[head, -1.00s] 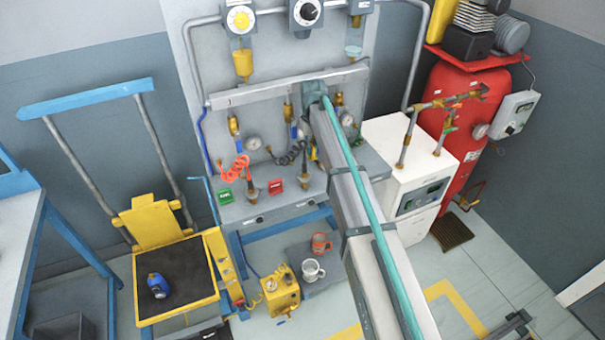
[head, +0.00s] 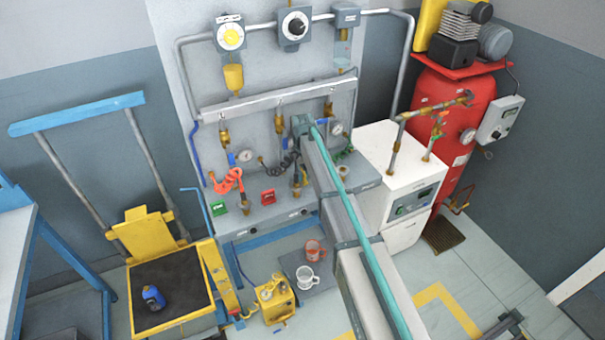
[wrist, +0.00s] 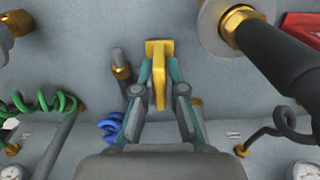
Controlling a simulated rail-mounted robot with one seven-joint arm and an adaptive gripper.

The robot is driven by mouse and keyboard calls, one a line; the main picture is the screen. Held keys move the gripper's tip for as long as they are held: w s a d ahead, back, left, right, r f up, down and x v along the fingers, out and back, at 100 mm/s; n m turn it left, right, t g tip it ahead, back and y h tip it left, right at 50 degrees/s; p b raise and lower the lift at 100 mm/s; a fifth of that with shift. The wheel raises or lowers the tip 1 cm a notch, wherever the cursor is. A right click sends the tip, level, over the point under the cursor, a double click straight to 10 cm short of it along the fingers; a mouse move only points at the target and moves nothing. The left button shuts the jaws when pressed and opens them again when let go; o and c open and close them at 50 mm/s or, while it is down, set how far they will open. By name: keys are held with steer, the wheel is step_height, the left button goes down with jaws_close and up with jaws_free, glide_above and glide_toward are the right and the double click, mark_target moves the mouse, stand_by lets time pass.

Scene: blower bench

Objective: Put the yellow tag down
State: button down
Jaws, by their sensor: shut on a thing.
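The yellow tag (wrist: 159,62) is between the fingertips of my gripper (wrist: 159,82) in the wrist view. It has a wide flat end at the top and a narrower part running down between the fingers. My gripper is shut on it. The tag is in front of a plain grey surface, and I cannot tell whether it touches that surface. In the head view my arm covers the gripper and the tag, at the right part of the grey blower bench (head: 262,222).
A black hose with a brass fitting (wrist: 240,18) is close at right in the wrist view, near a red tag (wrist: 302,27). A green coiled hose (wrist: 40,102) and a blue coil (wrist: 112,126) are at left. The head view shows green (head: 219,208) and red (head: 268,196) tags.

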mark_target(303, 171)
steer(key=shift+f, duration=0.15)
steer(key=c, duration=1.3)
jaws_free()
steer(key=shift+o, duration=0.2)
step_height(303, 171, up, 11)
steer(key=b, duration=0.3)
steer(key=shift+r+b, duration=0.2)
steer(key=shift+b, duration=0.1)
steer(key=shift+r, duration=0.45)
steer(key=c, duration=0.3)
